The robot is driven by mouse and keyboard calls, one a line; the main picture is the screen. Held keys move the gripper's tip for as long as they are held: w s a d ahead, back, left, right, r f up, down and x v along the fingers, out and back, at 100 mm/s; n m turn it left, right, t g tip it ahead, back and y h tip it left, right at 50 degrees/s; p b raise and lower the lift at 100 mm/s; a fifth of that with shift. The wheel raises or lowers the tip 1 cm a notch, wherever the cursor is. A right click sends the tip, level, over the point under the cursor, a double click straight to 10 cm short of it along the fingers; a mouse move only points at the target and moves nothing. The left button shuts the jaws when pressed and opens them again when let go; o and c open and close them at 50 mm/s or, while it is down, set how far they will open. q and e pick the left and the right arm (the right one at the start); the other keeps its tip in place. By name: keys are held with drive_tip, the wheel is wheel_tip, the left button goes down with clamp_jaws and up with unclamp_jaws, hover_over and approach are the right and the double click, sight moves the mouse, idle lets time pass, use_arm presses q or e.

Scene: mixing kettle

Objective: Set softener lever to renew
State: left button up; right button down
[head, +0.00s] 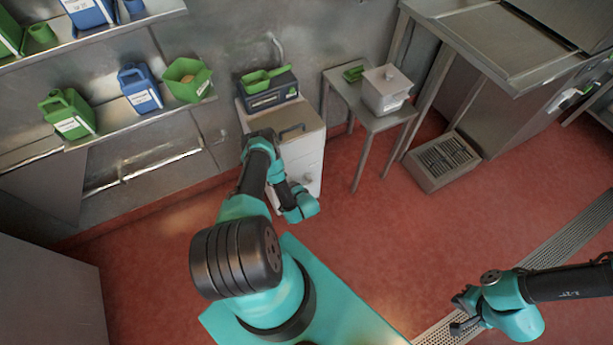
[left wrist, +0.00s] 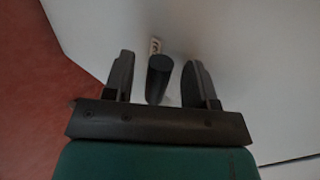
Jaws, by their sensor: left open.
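The softener appears to be the white cabinet (head: 309,150) against the back wall in the head view. My left arm reaches down in front of it and hides much of its front. In the left wrist view, my left gripper (left wrist: 160,66) is open against the white panel (left wrist: 245,55). A dark rounded lever (left wrist: 159,78) stands between its two fingers, with a visible gap on each side. My right gripper (head: 461,313) is open and empty over the floor at lower right.
Wall shelves (head: 140,115) hold green and blue jugs. Red floor (head: 375,220) is open at centre right.

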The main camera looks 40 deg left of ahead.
use_arm(q)
drive_tip(key=v, duration=0.7)
idle(0.6)
drive_tip(key=s+d+r+n+g+h, duration=0.1)
drive_tip(key=s+d+r+g+h, duration=0.35)
drive_tip(key=d+r, duration=0.2)
drive_tip(key=s+d+r+g+h, duration=0.3)
drive_tip(key=d+r+g+h, duration=0.3)
drive_tip(key=r, duration=0.2)
drive_tip(key=w+d+r+n+t+h, duration=0.2)
drive_tip(key=d+r+t, duration=0.2)
drive_tip(key=r, duration=0.4)
drive_tip(key=w+d+r+n+t+h, duration=0.1)
drive_tip(key=d+r+n+t+h, duration=0.1)
drive_tip(key=d+r, duration=0.3)
wheel_tip(320, 180, up, 5)
drive_tip(key=shift+w+d+f+n+t, duration=0.2)
drive_tip(key=shift+w+n+t, duration=0.2)
drive_tip(key=shift+t, duration=0.45)
